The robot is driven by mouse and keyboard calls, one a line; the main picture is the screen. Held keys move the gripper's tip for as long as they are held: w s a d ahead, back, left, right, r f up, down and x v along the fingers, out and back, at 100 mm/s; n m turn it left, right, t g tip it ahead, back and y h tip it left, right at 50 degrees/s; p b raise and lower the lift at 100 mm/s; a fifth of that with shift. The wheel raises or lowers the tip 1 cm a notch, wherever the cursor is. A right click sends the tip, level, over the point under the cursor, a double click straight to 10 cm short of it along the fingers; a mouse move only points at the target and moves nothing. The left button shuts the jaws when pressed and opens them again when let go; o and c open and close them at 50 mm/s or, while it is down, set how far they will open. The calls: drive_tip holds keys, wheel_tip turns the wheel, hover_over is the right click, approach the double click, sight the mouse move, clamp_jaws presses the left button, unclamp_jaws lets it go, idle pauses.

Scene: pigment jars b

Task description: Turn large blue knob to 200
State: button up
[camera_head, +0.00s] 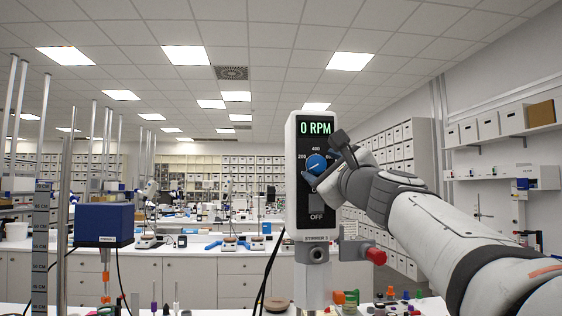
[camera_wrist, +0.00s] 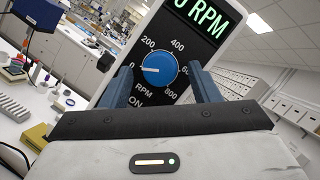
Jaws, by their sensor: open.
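The large blue knob (camera_head: 316,164) is on the black front panel of a white stirrer (camera_head: 291,200). In the wrist view the knob (camera_wrist: 158,69) shows a white pointer line directed left, toward the 0 mark. Marks 0, 200, 400, 600 and 800 are around it, partly covered by the fingers. The display (camera_head: 316,128) reads 0 RPM. My gripper (camera_wrist: 166,85) is open, with one finger on each side of the knob. I cannot tell whether the fingers touch it. In the head view my gripper (camera_head: 322,166) reaches the panel from the right.
An OFF button (camera_head: 316,217) is below the knob. A clamp with a red knob (camera_head: 376,256) sticks out right of the stirrer's base. A blue device (camera_head: 104,222) stands on the left near metal rods. Small coloured items lie on the bench at bottom right.

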drive_tip(key=shift+w+a+r, duration=0.15)
drive_tip(key=shift+w, duration=0.4)
drive_tip(key=shift+c, duration=0.2)
drive_tip(key=c, duration=1)
drive_tip(key=shift+o, duration=0.2)
drive_tip(key=shift+m+b, duration=0.3)
